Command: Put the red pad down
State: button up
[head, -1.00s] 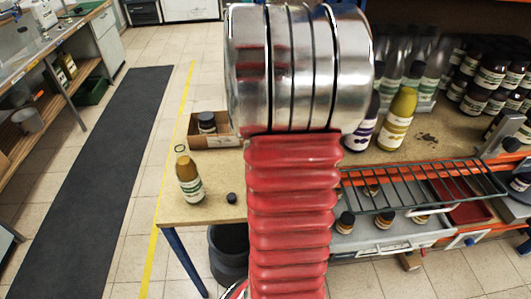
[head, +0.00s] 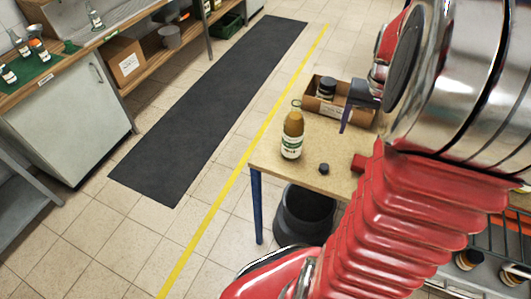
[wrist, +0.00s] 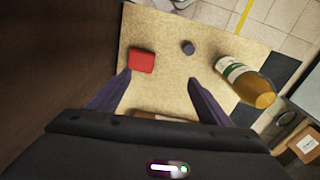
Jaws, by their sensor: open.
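The red pad (wrist: 141,60) lies flat on the wooden tabletop (wrist: 165,85) in the wrist view. In the head view the red pad (head: 358,162) shows at the table's right, partly hidden behind my red arm. My gripper (wrist: 160,76) is open and empty, with its two dark purple fingers spread. In the wrist view the left fingertip is close to the pad's lower left corner; I cannot tell whether they touch. In the head view my gripper (head: 357,105) shows above the table's far right part, mostly covered by my arm.
A yellow-brown bottle (head: 292,132) and a small dark cap (head: 324,168) stand on the table. A cardboard tray (head: 330,107) with a dark jar is at its far edge. A black bin (head: 303,215) stands below. A dark wall (wrist: 50,70) rises left in the wrist view.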

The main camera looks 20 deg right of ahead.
jog(key=s+a+r+n+t, duration=0.1)
jog(key=a+r+n, duration=0.2)
jog(key=a, duration=0.7)
jog(key=s+a+r+n+t, duration=0.1)
jog(key=a+r+n+t, duration=0.1)
jog(key=a, duration=0.9)
jog(key=s+a+r+n+t, duration=0.1)
jog(key=a+r+n+t, duration=0.1)
jog(key=a, duration=0.8)
jog(key=shift+s+a+r+n, duration=0.2)
jog(key=shift+s+r+n, duration=0.1)
jog(key=shift+r+n, duration=0.6)
jog(key=shift+c, duration=0.3)
jog(key=shift+c, duration=0.7)
jog(key=shift+d, duration=0.1)
